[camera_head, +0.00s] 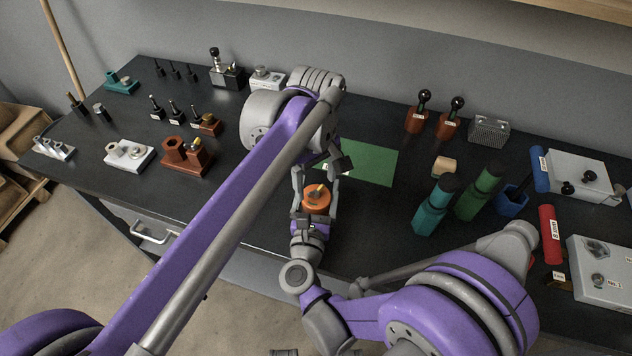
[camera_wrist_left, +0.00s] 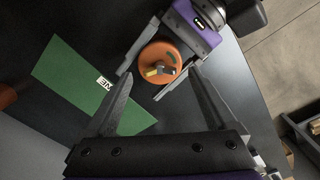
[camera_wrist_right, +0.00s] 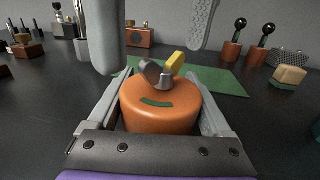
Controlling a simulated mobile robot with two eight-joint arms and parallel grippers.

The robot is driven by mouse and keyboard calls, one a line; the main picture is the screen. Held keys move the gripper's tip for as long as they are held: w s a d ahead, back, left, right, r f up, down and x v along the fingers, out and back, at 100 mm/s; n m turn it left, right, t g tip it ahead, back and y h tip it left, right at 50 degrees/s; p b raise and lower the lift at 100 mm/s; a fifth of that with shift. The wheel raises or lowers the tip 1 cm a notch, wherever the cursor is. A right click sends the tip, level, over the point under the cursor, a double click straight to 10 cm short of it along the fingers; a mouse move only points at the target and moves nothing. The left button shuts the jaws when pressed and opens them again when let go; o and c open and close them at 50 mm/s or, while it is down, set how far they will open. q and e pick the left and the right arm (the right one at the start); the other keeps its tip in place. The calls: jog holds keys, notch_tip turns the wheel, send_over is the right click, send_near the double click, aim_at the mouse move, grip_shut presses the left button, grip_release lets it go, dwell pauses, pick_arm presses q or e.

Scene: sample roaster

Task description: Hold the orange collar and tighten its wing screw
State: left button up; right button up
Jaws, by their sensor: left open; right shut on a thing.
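The orange collar (camera_wrist_right: 160,108) is a round orange piece with a green arc mark on its top. Its wing screw (camera_wrist_right: 163,74) stands on top, with one yellow wing and one grey wing. My right gripper (camera_head: 316,192) is shut around the collar's sides; it also shows in the right wrist view (camera_wrist_right: 160,125). My left gripper (camera_wrist_left: 160,95) is open above the collar, its fingers apart and pointing down toward it. In the left wrist view the collar (camera_wrist_left: 158,62) and screw (camera_wrist_left: 158,71) lie between and beyond the fingertips, apart from them.
A green mat (camera_head: 370,163) lies behind the collar on the black table. A brown block (camera_head: 187,158) and a white block (camera_head: 129,154) stand to the left. The table's front edge is close to my right gripper.

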pick_arm(q)
jog(key=shift+f, duration=0.6)
jog(key=c, duration=1.4)
